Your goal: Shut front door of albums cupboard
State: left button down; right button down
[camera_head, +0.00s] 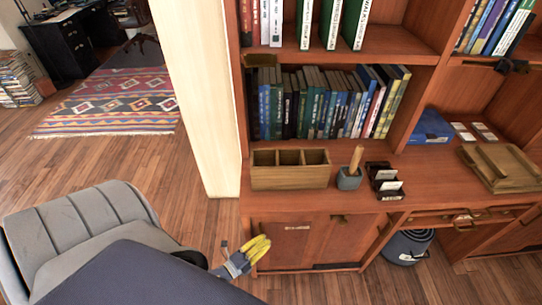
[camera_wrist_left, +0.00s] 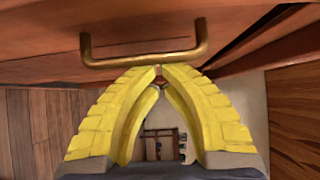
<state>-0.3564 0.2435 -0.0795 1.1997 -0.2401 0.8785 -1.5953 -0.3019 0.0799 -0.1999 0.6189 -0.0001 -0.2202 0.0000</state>
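The albums cupboard is the red-brown lower cupboard with a small pale label (camera_head: 297,227) in the head view. The slanted right edge suggests a door standing ajar, but I cannot tell how far. My left gripper (camera_head: 258,250), with yellow fingers, is beside the cupboard's lower left front. In the left wrist view its fingertips (camera_wrist_left: 160,70) meet, with nothing seen between them, just below a brass handle (camera_wrist_left: 143,60). I cannot tell whether they touch the wood. My right gripper is not in view.
Above the cupboard are a wooden tray with compartments (camera_head: 290,174), a grey mortar (camera_head: 349,180), a card holder (camera_head: 384,185) and rows of books (camera_head: 325,105). A pale post (camera_head: 200,100) rises at left; wooden floor (camera_head: 130,165) lies beyond.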

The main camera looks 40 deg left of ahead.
pick_arm(q)
jog(key=shift+a, duration=0.25)
